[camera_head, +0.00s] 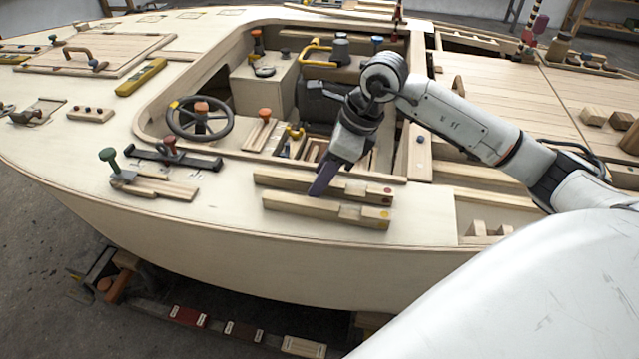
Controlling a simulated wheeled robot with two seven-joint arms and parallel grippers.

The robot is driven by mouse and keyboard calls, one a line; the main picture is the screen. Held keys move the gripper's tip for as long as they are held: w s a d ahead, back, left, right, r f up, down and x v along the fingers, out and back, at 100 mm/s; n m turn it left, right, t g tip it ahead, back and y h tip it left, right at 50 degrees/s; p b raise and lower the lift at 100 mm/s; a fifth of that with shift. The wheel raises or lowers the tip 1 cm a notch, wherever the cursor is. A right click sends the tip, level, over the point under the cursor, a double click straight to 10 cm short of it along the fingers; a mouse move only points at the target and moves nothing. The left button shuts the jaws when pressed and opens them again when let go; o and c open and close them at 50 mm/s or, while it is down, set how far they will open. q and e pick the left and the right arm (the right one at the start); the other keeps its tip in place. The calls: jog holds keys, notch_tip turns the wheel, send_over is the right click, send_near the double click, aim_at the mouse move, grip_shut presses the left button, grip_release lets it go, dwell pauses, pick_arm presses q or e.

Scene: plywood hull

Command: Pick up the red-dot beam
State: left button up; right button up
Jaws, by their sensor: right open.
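The red-dot beam (285,181) is a pale wooden bar lying on the light deck near its front edge, with a dark red dot at its right end. A similar beam with a yellow dot (310,207) lies parallel just in front of it. My right gripper (322,181) reaches down from the upper right over the middle of the red-dot beam. Its dark fingers hide part of that beam. The jaws are open; I cannot tell whether they touch the beam or stand around it. My left gripper is not in view.
A dark steering wheel (199,118) and a cockpit recess with several fittings lie behind the beams. A black clamp-like bar (173,157) and a green-knobbed lever (109,160) are to the left. The deck (430,215) right of the beams is bare.

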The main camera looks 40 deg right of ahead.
jog(key=shift+c, duration=0.2)
grip_shut()
jog(key=shift+r, duration=0.15)
